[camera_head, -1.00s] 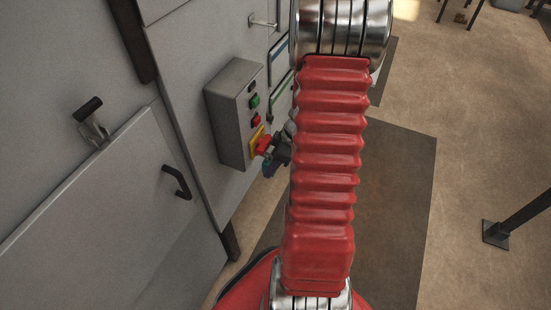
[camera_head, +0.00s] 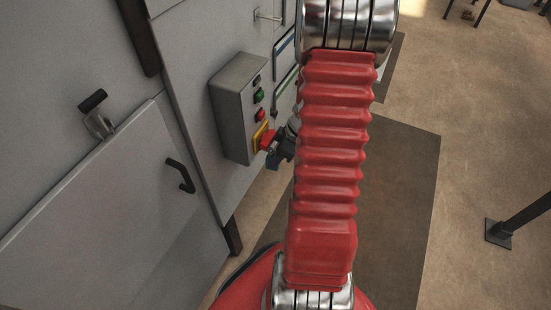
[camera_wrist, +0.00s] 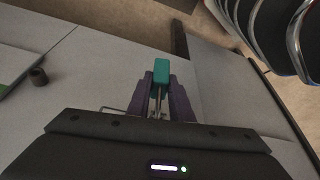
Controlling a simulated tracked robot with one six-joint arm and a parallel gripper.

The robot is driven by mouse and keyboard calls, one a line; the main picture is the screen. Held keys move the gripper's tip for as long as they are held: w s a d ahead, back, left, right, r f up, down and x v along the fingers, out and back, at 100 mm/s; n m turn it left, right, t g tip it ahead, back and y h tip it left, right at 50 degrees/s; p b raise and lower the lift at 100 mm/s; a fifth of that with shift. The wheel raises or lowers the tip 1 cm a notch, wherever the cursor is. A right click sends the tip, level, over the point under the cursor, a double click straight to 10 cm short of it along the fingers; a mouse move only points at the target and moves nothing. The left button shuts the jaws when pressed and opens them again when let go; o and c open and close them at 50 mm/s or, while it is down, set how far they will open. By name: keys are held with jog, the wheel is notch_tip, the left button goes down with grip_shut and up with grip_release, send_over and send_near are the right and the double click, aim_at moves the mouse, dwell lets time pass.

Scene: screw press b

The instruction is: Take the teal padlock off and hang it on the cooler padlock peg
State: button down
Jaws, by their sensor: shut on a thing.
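The teal padlock (camera_wrist: 160,68) is in my gripper in the wrist view. Its teal body shows between and beyond the fingertips, and its metal shackle (camera_wrist: 157,98) runs back between the fingers. My gripper (camera_wrist: 161,90) has dark purple fingers and is shut on it.
The grey control box (camera_head: 236,106) carries green and red buttons and a red mushroom button (camera_head: 268,140) on yellow. A grey door with a black handle (camera_head: 181,175) stands left. A dark stub (camera_wrist: 38,76) and a thin bent wire (camera_wrist: 113,109) show in the wrist view. Right floor is mostly open.

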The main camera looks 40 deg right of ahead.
jog(key=c, duration=2.2)
grip_release()
grip_shut()
jog(key=shift+r, duration=0.4)
jog(key=shift+r, duration=0.4)
jog(key=shift+r, duration=0.15)
jog(key=shift+s+d, duration=0.25)
jog(key=shift+s, duration=0.5)
jog(key=shift+s+d, duration=0.25)
jog(key=shift+s, duration=0.5)
jog(key=s, duration=0.1)
jog(key=s+d, duration=0.1)
jog(key=s, duration=0.1)
